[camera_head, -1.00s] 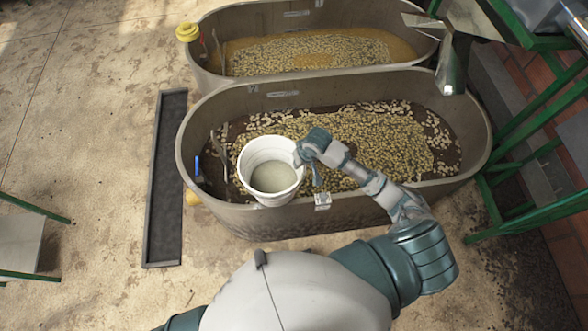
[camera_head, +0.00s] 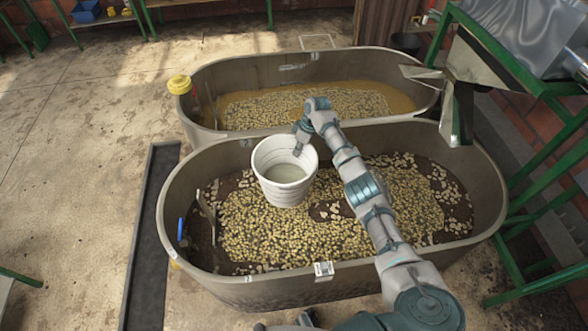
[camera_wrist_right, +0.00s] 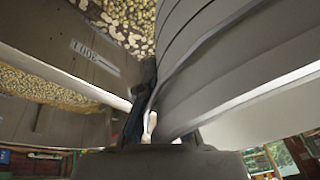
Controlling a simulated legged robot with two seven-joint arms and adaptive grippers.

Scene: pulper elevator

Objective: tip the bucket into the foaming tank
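A white ribbed bucket (camera_head: 284,182) with pale liquid in it hangs upright over the near tank (camera_head: 328,292), close to its far wall. My right gripper (camera_head: 300,148) is at the bucket's far rim, shut on it. In the right wrist view the bucket's ribbed wall (camera_wrist_right: 235,65) fills the right side, beside the gripper's fingers (camera_wrist_right: 145,105). The near tank holds pale beans on a dark bed. The far tank (camera_head: 230,77) holds beans in orange-brown liquid. I cannot tell from here which tank foams.
The two tanks stand side by side, their long walls nearly touching. A metal chute (camera_head: 457,112) on a green frame (camera_head: 520,75) overhangs their right end. A yellow fitting (camera_head: 179,85) is at the far tank's left. A dark floor grate (camera_head: 150,245) lies left.

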